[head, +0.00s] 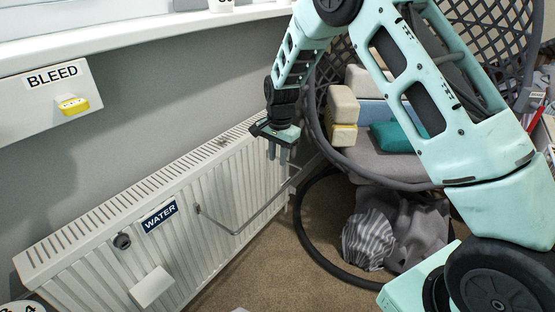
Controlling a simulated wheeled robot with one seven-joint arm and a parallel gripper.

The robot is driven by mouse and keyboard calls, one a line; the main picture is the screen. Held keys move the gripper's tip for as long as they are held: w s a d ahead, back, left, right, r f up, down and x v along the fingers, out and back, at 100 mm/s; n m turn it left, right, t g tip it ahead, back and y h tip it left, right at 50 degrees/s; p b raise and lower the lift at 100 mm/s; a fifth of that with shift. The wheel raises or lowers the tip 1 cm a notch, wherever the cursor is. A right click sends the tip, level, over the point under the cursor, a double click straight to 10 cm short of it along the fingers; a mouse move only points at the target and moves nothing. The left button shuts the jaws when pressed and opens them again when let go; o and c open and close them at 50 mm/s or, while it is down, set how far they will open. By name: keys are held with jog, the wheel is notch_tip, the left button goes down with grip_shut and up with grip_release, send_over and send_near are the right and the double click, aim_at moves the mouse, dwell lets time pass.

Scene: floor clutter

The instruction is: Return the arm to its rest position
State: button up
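My arm reaches in from the right, arches over the chair and bends down at the wrist. My gripper (279,153) points down above the top right end of the white radiator (110,235). Its two fingers look slightly apart with nothing visible between them. The radiator carries a WATER label (160,216) and a grey bent rod (250,218) on its front.
A dark wicker chair (365,158) with sponge-like blocks (343,105) and a teal cushion (392,138) stands behind my arm. Grey and striped cloth (368,242) lies on the carpet under it. A BLEED panel (45,98) with a yellow block is at left.

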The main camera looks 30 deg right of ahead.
dwell(0.3)
jog(key=s+a+r+n+y+p, duration=0.1)
jog(key=s+a+r+n+p, duration=0.75)
jog(key=s+a+r, duration=0.9)
jog(key=s+r+n+p, duration=0.1)
jog(key=s+r+n, duration=0.1)
jog(key=s, duration=0.5)
jog(key=s+d+r+n+p, duration=0.1)
jog(key=s+r+n, duration=0.2)
jog(key=s+n, duration=0.2)
jog(key=s+r+n+p, duration=0.1)
jog(key=s+n, duration=0.3)
jog(key=s, duration=0.5)
jog(key=shift+d+r+g+h, duration=0.2)
jog(key=shift+r+g+h, duration=0.1)
jog(key=shift+r, duration=0.6)
jog(key=shift+n, duration=0.25)
